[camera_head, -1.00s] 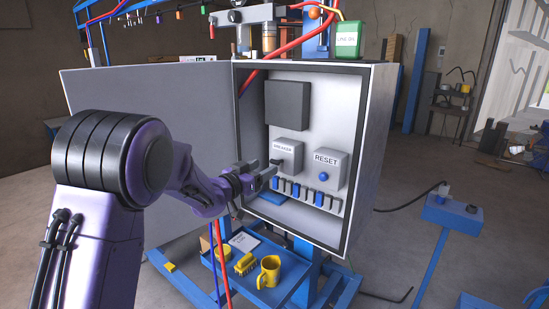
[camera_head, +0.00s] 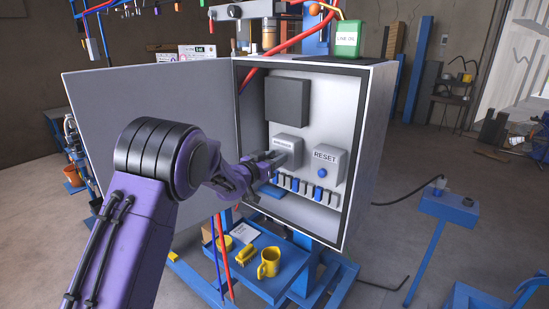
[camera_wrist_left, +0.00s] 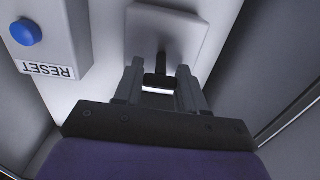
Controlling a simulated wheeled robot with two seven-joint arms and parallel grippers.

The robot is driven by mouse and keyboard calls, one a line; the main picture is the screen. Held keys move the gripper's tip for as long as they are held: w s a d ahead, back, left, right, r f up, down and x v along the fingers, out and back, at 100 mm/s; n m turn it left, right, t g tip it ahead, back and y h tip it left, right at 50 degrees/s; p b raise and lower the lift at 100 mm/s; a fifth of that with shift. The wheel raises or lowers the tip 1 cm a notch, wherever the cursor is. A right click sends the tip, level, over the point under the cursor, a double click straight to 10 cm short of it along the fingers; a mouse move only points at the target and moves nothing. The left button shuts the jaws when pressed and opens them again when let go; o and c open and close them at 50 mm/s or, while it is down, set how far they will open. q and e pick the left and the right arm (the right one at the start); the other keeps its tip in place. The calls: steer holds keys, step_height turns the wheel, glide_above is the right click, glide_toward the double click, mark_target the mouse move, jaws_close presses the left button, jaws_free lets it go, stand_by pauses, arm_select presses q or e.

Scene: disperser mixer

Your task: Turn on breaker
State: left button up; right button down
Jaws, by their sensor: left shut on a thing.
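The breaker (camera_head: 287,143) is a light grey box on the back panel inside the open cabinet; my gripper partly covers its front. My left gripper (camera_head: 277,158) reaches in from the left at the breaker's lower front. In the left wrist view, the breaker (camera_wrist_left: 187,30) appears with a black lever (camera_wrist_left: 161,78) between the fingers of the left gripper (camera_wrist_left: 160,82). The gripper is shut on this lever. My right gripper is not in view.
The RESET box (camera_head: 327,166) with its blue button is close right of the breaker. A row of blue and grey parts (camera_head: 305,189) runs below. The cabinet door (camera_head: 150,110) stands open at left. A yellow mug (camera_head: 268,263) sits on the blue shelf underneath.

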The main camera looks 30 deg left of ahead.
arm_select(q)
steer(key=shift+r+g+p, duration=0.3)
steer(key=shift+r+p, duration=0.3)
steer(key=shift+p, duration=0.2)
steer(key=shift+w+g+p, duration=0.15)
steer(key=shift+g+p, duration=0.15)
steer(key=shift+p, duration=0.05)
steer(key=shift+f+g+b, duration=0.2)
steer(key=shift+g+b, duration=0.15)
steer(key=shift+g, duration=0.05)
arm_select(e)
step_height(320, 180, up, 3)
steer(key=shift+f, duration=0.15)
arm_select(q)
steer(key=o, duration=1)
